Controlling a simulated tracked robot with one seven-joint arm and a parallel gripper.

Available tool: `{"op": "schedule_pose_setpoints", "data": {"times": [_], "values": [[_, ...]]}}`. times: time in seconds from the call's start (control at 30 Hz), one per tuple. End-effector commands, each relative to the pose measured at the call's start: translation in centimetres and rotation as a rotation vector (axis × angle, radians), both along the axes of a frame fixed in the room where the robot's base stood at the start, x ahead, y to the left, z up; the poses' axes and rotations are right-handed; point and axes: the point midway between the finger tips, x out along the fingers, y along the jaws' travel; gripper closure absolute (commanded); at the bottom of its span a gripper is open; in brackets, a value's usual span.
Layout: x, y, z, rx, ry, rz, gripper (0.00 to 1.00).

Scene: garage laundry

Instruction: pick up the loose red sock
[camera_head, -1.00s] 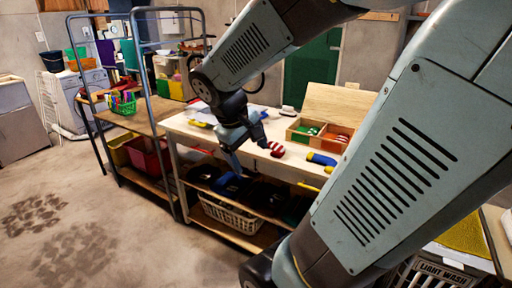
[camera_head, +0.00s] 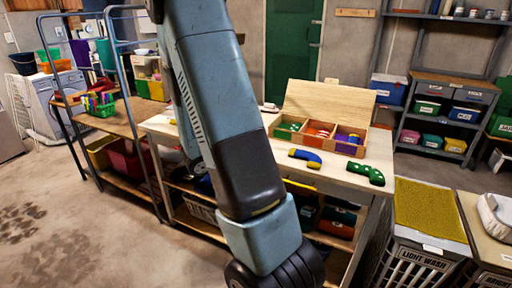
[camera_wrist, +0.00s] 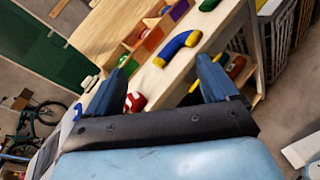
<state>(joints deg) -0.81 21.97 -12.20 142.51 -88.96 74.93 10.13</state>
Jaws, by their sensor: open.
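The red sock (camera_wrist: 135,102), with white stripes, lies on the pale wooden table (camera_wrist: 172,82). In the wrist view it shows just above my gripper's body, close to the left finger, partly covered. My arm hides it in the head view. My gripper (camera_wrist: 162,65) is open, with nothing between its fingers. Its fingers point over the table; the gap to the sock cannot be told. In the head view my arm covers the gripper.
A blue sock with yellow ends (camera_head: 306,157) and a green spotted sock (camera_head: 364,173) lie right on the table. An open wooden box (camera_head: 272,130) with coloured compartments stands behind. A metal-framed rack (camera_head: 130,122) stands left, a light wash hamper (camera_head: 421,257) right.

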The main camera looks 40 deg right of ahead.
Motion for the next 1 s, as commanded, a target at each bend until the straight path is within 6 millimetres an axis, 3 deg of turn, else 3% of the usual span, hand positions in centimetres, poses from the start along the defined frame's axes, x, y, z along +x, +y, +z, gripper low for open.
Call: {"op": "schedule_pose_setpoints", "data": {"times": [0.3, 0.6, 0.8, 1.0], "values": [[4.8, -1.7, -6.2, -0.163, 0.262, 0.284, 0.13], [7.5, -1.7, -11.6, -0.229, 0.412, 0.505, 0.13], [8.1, -2.0, -12.8, -0.237, 0.438, 0.551, 0.13], [9.2, -4.8, -12.8, -0.238, 0.438, 0.551, 0.13]]}}
